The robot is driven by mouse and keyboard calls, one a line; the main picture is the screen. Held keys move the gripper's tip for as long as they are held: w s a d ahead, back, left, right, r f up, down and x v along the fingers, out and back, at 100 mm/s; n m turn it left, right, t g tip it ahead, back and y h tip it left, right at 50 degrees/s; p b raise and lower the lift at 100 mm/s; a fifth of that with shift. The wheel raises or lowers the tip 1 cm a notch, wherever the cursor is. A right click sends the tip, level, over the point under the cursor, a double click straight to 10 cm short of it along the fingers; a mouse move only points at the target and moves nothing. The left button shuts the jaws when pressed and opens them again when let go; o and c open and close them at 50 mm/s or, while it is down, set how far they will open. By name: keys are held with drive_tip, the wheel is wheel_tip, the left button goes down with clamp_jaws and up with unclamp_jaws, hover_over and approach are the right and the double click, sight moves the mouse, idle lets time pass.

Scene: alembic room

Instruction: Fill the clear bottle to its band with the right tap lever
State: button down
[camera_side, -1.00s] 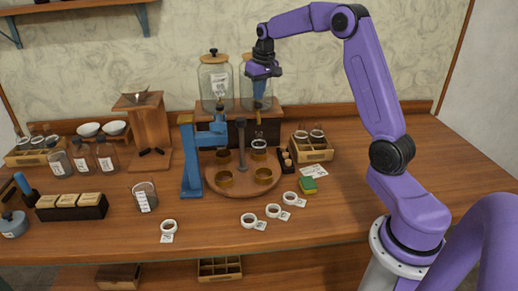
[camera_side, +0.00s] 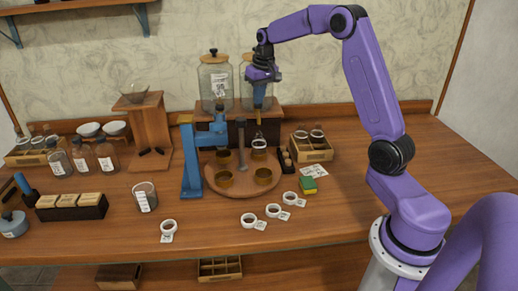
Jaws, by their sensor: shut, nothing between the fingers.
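Two large glass jars with wooden lids stand on a wooden stand at the back. The right jar (camera_side: 246,92) is partly hidden behind my gripper (camera_side: 259,106), which is shut and empty and points down in front of it. The right tap (camera_side: 259,134) shows only as a small brass piece just below my fingers; its lever is hidden or too small to make out. Below it, a small clear vessel with a white rim (camera_side: 259,144), seemingly the clear bottle, stands in the back-right holder of a round wooden turntable (camera_side: 243,190). Its band and liquid level cannot be made out.
A blue upright press (camera_side: 190,160) stands left of the turntable. Several white rings with tags lie in front. The table's right side is clear.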

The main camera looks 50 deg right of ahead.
drive_tip(key=shift+f, duration=0.85)
idle(0.3)
drive_tip(key=shift+r, duration=0.15)
idle(3.5)
drive_tip(key=shift+r, duration=0.3)
idle(2.9)
